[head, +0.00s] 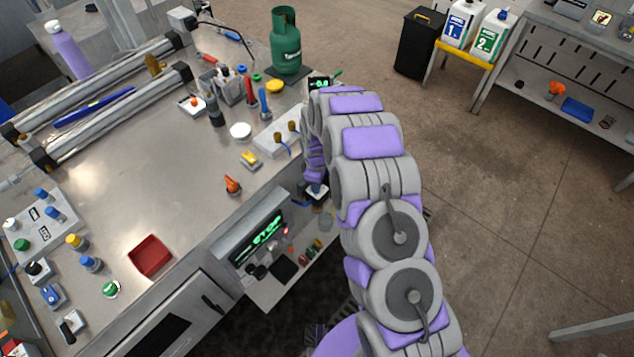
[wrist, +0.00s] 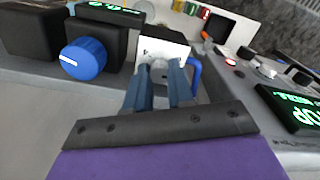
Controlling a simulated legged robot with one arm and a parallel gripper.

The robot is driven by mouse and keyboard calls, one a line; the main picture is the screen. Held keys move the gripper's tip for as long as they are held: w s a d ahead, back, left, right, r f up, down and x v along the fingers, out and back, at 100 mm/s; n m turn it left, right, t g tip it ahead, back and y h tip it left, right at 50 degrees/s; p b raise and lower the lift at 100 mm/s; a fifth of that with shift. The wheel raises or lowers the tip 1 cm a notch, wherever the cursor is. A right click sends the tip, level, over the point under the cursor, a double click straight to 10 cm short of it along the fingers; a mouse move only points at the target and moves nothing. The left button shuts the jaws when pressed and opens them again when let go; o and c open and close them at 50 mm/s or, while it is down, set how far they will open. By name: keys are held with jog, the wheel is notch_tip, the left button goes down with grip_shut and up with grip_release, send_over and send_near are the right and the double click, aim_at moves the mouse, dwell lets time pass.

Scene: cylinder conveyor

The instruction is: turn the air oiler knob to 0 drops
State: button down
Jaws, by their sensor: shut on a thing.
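In the wrist view my gripper (wrist: 160,80) is shut on a small grey round part, which seems to be a knob (wrist: 159,67), on the front of a white-topped block (wrist: 163,47). The fingers hide much of this part, and I cannot read any drop scale or its setting. In the head view my gripper (head: 316,190) is at the table's right edge, partly hidden by my arm, and its fingertips do not show clearly.
Left of the block, a blue knob (wrist: 83,58) with a white mark sits on a black box. A blue loop (wrist: 194,74) stands close to the right finger. A green-lit display (wrist: 292,107) is at the right. In the head view, a green gas bottle (head: 286,42) stands at the back.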

jog(key=n, duration=0.4)
jog(key=shift+w+r, duration=0.1)
jog(key=shift+w, duration=0.05)
dwell(0.4)
jog(key=c, duration=1)
grip_release()
notch_tip(320, 180, up, 17)
jog(key=shift+a+r+p, duration=0.1)
jog(key=shift+p, duration=0.8)
